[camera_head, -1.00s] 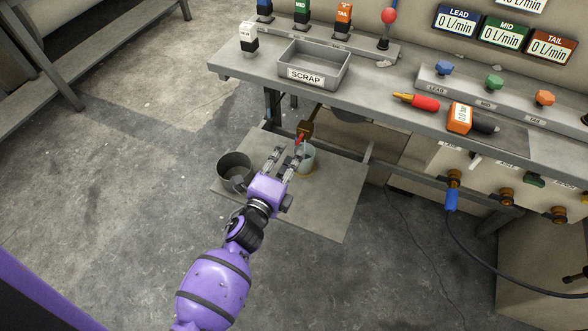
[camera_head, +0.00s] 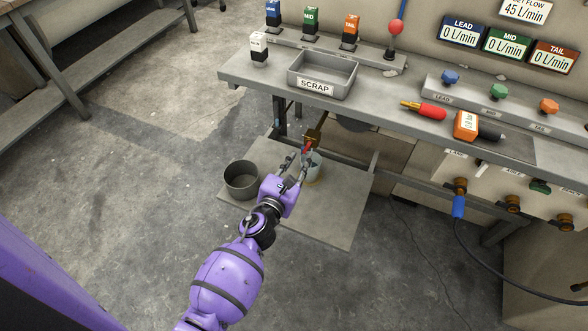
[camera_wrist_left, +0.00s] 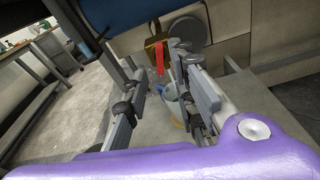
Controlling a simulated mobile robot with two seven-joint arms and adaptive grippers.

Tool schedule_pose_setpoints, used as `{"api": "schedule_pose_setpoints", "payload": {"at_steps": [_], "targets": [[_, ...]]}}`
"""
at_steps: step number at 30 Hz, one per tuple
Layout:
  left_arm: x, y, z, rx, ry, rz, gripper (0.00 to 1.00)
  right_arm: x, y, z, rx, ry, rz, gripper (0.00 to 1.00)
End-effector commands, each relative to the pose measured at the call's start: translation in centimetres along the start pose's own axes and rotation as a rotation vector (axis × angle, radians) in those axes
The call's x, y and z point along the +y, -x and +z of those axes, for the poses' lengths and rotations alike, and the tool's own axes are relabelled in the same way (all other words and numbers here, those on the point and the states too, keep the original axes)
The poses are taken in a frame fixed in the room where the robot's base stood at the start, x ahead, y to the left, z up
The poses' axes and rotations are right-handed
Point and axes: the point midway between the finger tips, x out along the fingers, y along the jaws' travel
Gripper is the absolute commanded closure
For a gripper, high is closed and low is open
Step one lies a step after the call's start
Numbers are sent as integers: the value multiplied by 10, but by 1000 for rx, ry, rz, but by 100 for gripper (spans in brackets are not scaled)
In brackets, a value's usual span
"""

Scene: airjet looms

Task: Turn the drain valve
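The drain valve (camera_head: 314,137) is a brass body with a red lever (camera_head: 307,149), below the bench edge. In the left wrist view the brass body (camera_wrist_left: 157,42) stands ahead, with the red lever (camera_wrist_left: 160,58) hanging down from it. My left gripper (camera_head: 295,163) is at the valve, its fingers pointing up towards it. In the left wrist view my left gripper (camera_wrist_left: 159,72) is open, and the lever appears in the gap near the fingertips. I cannot tell whether a finger touches it. My right gripper is not in view.
A pale cup (camera_head: 315,168) stands under the valve, close to the right finger. A dark pot (camera_head: 241,180) stands left on the low shelf (camera_head: 337,215). The bench (camera_head: 385,105) above carries a scrap tray (camera_head: 346,82). Open floor lies left.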

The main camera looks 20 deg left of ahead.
Motion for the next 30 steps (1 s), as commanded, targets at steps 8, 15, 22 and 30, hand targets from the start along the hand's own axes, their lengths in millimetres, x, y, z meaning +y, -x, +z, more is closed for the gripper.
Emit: {"api": "schedule_pose_setpoints", "payload": {"at_steps": [8, 15, 22, 30], "targets": [[0, -34, 0, 0, 3, 0, 75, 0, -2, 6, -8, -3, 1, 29], [0, -45, -1, 0, 0, 0, 75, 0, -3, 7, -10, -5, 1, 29], [0, -47, -1, 1, 1, 1, 75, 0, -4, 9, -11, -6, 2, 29], [0, -47, 0, 0, 2, 0, 95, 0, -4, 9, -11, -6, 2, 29]]}}
